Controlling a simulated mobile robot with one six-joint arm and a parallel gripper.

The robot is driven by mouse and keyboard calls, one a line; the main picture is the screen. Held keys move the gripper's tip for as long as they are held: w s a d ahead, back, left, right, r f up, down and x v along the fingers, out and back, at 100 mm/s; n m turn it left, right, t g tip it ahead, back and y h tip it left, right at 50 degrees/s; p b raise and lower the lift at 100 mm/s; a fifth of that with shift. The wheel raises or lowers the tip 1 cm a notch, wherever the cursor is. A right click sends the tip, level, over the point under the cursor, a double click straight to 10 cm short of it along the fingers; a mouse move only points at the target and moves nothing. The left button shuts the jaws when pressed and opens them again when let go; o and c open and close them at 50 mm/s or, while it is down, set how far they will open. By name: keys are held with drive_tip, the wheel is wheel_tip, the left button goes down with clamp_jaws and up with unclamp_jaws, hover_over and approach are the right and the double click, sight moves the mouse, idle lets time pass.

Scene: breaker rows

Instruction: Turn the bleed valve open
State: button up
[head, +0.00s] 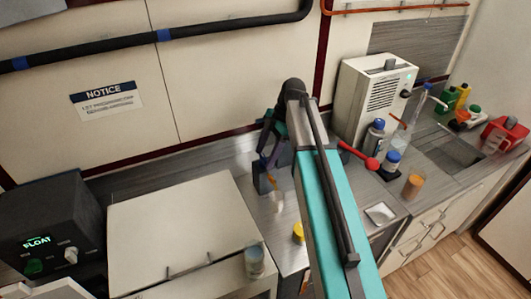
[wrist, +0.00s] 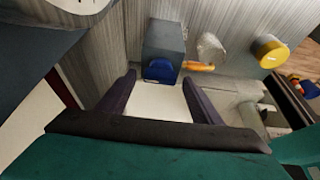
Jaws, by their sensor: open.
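No part is labelled as the bleed valve, so I cannot tell for certain which it is. A small grey block (wrist: 165,40) with a blue round part (wrist: 160,71) and an orange lever (wrist: 199,67) stands on the counter in the wrist view. The orange lever also shows in the head view (head: 274,180), pointing to the right of the block. My gripper (wrist: 160,92) is open and empty, its two dark purple fingers apart, with the block beyond their tips. In the head view my gripper is small and partly hidden by my arm. A red ball-ended handle (head: 360,155) sits farther right.
A yellow-topped cylinder (wrist: 270,52) and a clear vessel (wrist: 211,48) stand right of the block. A large cream box (head: 180,230) and a black unit reading FLOAT (head: 50,225) are at left. A white vented machine (head: 372,95), bottles and an orange cylinder (head: 412,187) are at right.

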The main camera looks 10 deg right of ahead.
drive_tip(key=shift+c, duration=0.4)
drive_tip(key=c, duration=1)
drive_tip(key=shift+s+m+b, duration=0.1)
drive_tip(key=shift+m+b, duration=0.2)
drive_tip(key=m, duration=0.1)
drive_tip(key=m+t+b, duration=0.1)
drive_tip(key=shift+s+f+m, duration=0.15)
drive_tip(key=shift+m, duration=0.15)
drive_tip(key=m+t+b, duration=0.2)
drive_tip(key=m, duration=0.3)
drive_tip(key=shift+s+a, duration=0.1)
drive_tip(key=shift+s, duration=0.05)
drive_tip(key=m+h, duration=0.1)
drive_tip(key=m, duration=0.1)
drive_tip(key=m+t+b, duration=0.1)
drive_tip(key=m, duration=0.2)
drive_tip(key=shift+s+a+t+h, duration=0.1)
drive_tip(key=shift+t+h, duration=0.2)
drive_tip(key=shift+h, duration=0.1)
drive_tip(key=shift+a+m+t+h, duration=0.1)
drive_tip(key=shift+m+t+h, duration=0.25)
drive_tip(key=shift+m, duration=0.85)
drive_tip(key=shift+a+m+t+h, duration=0.15)
drive_tip(key=shift+m+h, duration=0.4)
drive_tip(key=shift+m, duration=0.65)
drive_tip(key=shift+d, duration=0.15)
